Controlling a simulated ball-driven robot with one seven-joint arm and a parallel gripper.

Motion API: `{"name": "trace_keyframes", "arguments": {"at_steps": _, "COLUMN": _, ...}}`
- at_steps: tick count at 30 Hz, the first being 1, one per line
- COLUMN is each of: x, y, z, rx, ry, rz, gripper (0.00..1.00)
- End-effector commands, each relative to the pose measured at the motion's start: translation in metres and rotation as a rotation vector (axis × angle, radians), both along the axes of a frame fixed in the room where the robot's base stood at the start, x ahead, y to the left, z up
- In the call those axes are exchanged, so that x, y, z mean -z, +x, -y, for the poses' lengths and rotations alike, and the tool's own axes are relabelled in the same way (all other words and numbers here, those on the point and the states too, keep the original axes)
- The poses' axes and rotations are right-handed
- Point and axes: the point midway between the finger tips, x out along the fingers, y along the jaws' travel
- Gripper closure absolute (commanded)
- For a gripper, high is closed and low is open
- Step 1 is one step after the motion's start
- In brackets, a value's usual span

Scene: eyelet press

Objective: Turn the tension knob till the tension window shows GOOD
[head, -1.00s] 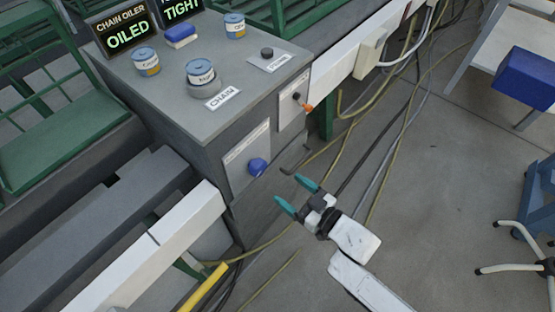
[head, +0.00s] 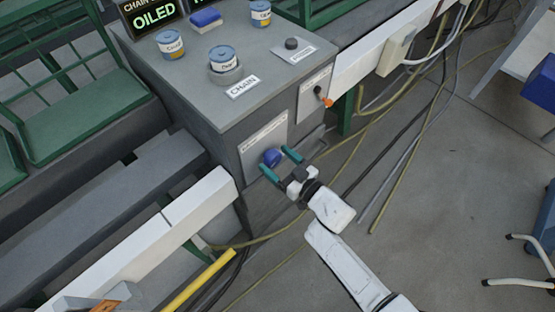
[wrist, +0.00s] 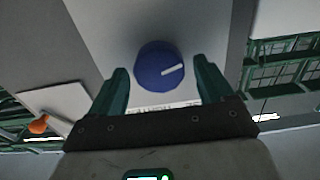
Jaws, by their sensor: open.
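The blue knob (head: 271,157) sits on a pale plate on the front of the grey cabinet. The lettering on that plate is too small to read. In the wrist view the knob (wrist: 158,66) shows a white pointer line toward the right and slightly up. My gripper (head: 275,158) is open, with one teal finger on each side of the knob; contact cannot be told. The wrist view shows the fingers (wrist: 161,70) apart around the knob. The tension window is almost wholly cut off at the top of the head view, so its word is unreadable.
The grey cabinet (head: 190,85) carries several blue-lidded tins, a blue block (head: 205,18) and a black button (head: 291,43). An orange-tipped lever (head: 325,99) is right of the knob plate. The OILED display (head: 154,17) stands top left. Cables lie on the floor at right.

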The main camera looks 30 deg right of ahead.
Motion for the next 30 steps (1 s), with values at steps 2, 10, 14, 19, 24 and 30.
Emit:
{"name": "trace_keyframes", "arguments": {"at_steps": 2, "x": 0.0001, "y": 0.0025, "z": -0.0009, "rx": 0.000, "ry": 0.000, "rz": -0.001, "gripper": 0.19}}
{"name": "trace_keyframes", "arguments": {"at_steps": 10, "x": 0.0003, "y": 0.0033, "z": -0.0013, "rx": 0.000, "ry": 0.000, "rz": -0.001, "gripper": 0.19}}
{"name": "trace_keyframes", "arguments": {"at_steps": 14, "x": 0.0002, "y": 0.0033, "z": -0.0013, "rx": 0.000, "ry": 0.000, "rz": -0.001, "gripper": 0.31}}
{"name": "trace_keyframes", "arguments": {"at_steps": 19, "x": 0.0002, "y": 0.0032, "z": -0.0012, "rx": 0.000, "ry": 0.000, "rz": -0.001, "gripper": 0.47}}
{"name": "trace_keyframes", "arguments": {"at_steps": 24, "x": 0.0002, "y": 0.0031, "z": -0.0013, "rx": -0.001, "ry": 0.000, "rz": -0.001, "gripper": 0.64}}
{"name": "trace_keyframes", "arguments": {"at_steps": 30, "x": 0.0003, "y": 0.0030, "z": -0.0014, "rx": -0.001, "ry": -0.002, "rz": 0.001, "gripper": 0.73}}
